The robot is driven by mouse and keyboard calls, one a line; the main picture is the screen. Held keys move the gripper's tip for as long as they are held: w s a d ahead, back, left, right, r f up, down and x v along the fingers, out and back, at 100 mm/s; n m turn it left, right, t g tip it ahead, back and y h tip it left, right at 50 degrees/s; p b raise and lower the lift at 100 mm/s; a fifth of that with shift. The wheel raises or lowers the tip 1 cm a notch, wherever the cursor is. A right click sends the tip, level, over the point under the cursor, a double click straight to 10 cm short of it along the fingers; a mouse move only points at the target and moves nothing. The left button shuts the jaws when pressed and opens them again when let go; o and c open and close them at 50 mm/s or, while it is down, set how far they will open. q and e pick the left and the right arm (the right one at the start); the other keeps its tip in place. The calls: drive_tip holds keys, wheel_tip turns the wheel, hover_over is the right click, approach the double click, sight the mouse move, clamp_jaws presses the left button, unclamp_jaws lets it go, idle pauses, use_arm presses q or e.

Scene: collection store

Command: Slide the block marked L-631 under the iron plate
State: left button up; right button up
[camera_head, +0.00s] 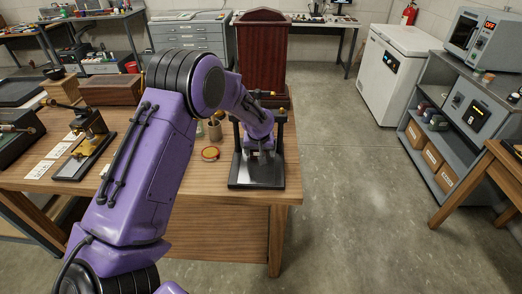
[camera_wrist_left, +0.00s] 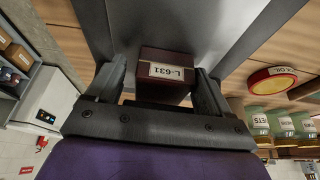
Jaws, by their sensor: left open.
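The block marked L-631 (camera_wrist_left: 166,72) is dark red-brown with a white label, in the wrist view. It is between the two fingers of my left gripper (camera_wrist_left: 160,85), which are open with a narrow gap beside it. In the head view my left gripper (camera_head: 259,150) is low inside a black press-like frame (camera_head: 256,181) at the table's right end; the block is not clear there. A broad dark grey metal surface (camera_wrist_left: 230,30) lies around the block in the wrist view; I cannot tell whether it is the iron plate. My right gripper is not in view.
A tall dark red wooden case (camera_head: 262,50) stands behind. A brass device (camera_head: 88,135) is further left.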

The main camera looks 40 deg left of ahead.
use_arm(q)
drive_tip(key=r, duration=0.2)
drive_tip(key=s+r+b, duration=0.1)
drive_tip(key=r, duration=0.1)
drive_tip(key=shift+a+r, duration=0.1)
drive_tip(key=shift+r, duration=0.3)
drive_tip(key=v, duration=0.3)
drive_tip(key=d+v, duration=0.1)
drive_tip(key=v, duration=0.1)
drive_tip(key=shift+s+d+r, duration=0.15)
drive_tip(key=shift+s, duration=0.25)
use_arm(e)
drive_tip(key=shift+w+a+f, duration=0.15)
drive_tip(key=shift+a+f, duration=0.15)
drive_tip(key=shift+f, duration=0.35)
use_arm(q)
drive_tip(key=shift+d, duration=0.1)
